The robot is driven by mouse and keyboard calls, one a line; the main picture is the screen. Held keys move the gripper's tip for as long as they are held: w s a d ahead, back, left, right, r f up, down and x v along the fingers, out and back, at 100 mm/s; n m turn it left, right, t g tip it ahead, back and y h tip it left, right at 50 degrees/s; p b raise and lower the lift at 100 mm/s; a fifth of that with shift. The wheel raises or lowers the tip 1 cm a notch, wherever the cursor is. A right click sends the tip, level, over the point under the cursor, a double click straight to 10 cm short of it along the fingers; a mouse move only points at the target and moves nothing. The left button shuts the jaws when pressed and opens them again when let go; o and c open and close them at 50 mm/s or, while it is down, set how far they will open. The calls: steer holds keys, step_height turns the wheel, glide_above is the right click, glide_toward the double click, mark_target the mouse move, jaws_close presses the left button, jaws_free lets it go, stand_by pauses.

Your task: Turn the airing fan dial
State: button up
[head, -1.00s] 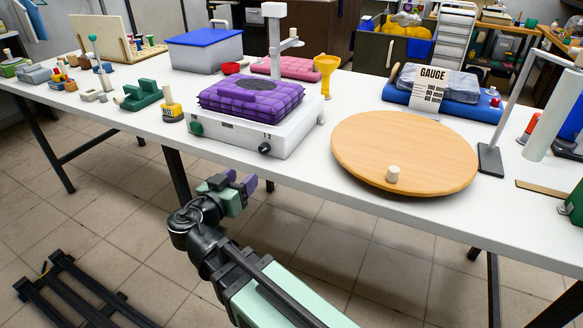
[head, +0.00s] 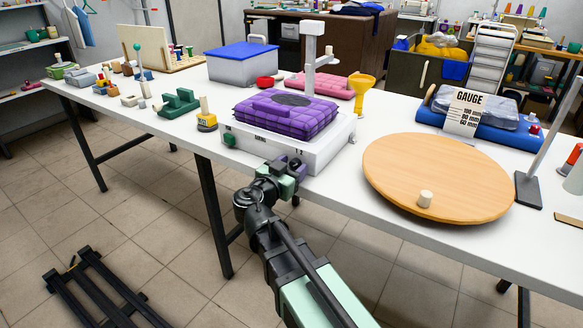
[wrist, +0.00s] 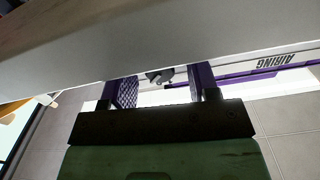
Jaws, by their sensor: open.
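A white airing box (head: 330,136) stands at the table's front edge with a purple quilted bagged comforter (head: 284,113) on top. A green knob (head: 230,139) is at the left of its front face. My gripper (head: 293,168) is at the right part of that face and covers the dark dial there in the head view. In the wrist view, the dark dial (wrist: 158,76) shows between the purple fingers of my open gripper (wrist: 160,92), near fingertip level. Whether the fingers touch it cannot be told. The box's "AIRING" lettering (wrist: 277,62) is right of the fingers.
A round wooden turntable (head: 435,175) with a small peg lies right of the box. A yellow funnel (head: 361,88) and a white post (head: 311,55) stand behind it. A yellow-based item (head: 206,121) and a green block (head: 178,103) are to the left.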

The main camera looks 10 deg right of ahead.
steer(key=shift+c, duration=0.5)
steer(key=c, duration=0.8)
steer(key=n, duration=0.3)
steer(key=o, duration=0.9)
steer(key=shift+s+a, duration=0.1)
steer(key=v, duration=1)
steer(key=shift+s+a, duration=0.25)
